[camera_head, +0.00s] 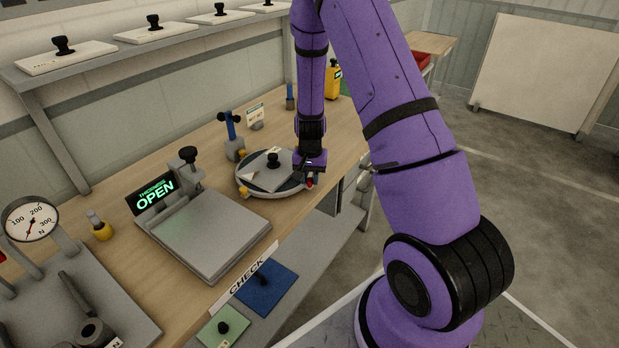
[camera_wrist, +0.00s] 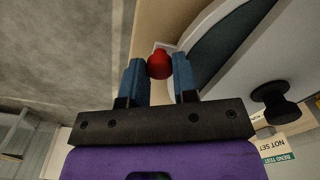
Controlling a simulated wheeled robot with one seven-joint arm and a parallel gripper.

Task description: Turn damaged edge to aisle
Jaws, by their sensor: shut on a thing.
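A round turntable (camera_head: 245,188) sits on the wooden bench, with a grey plate (camera_head: 261,179) with a black knob (camera_head: 273,159) lying on it. My gripper (camera_head: 309,177) is at the turntable's right, aisle-side rim. In the wrist view its two blue fingers are shut on a small red knob (camera_wrist: 159,65) beside the rim. The plate (camera_wrist: 245,85) and its black knob (camera_wrist: 276,101) also show there, at the right. I cannot tell which plate edge is damaged.
A grey thickness gauge (camera_head: 210,233) reading OPEN stands to the left of the turntable. A blue post clamp (camera_head: 232,140) stands behind it. A shelf (camera_head: 130,58) with several knobbed plates runs above. The aisle floor (camera_head: 540,190) on the right is clear.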

